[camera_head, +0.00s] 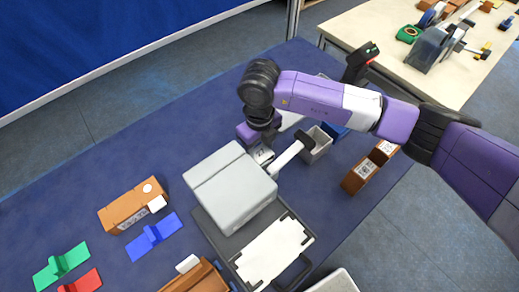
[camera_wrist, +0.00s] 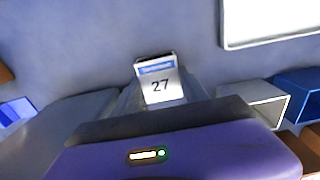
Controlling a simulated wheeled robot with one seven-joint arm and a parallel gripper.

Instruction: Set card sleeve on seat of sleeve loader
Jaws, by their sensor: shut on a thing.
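My gripper (camera_head: 261,147) is behind the grey box-shaped machine (camera_head: 230,185), low over the blue table. It is shut on a small white card sleeve (camera_wrist: 159,88) with a blue band and the number 27. The sleeve stands out past the fingers in the wrist view; its lower part is hidden. In the head view the sleeve (camera_head: 262,155) is a small pale patch by the machine's back corner. I cannot tell whether it touches anything below. Which device is the sleeve loader is not clear, and I cannot make out its seat.
A white arm with a black knob (camera_head: 305,140) stands right of the machine. A grey bin (camera_head: 318,149), a blue bin (camera_head: 336,130) and a brown box (camera_head: 368,168) are at the right. An orange-brown box (camera_head: 126,206) and a blue holder (camera_head: 153,236) are at the left.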

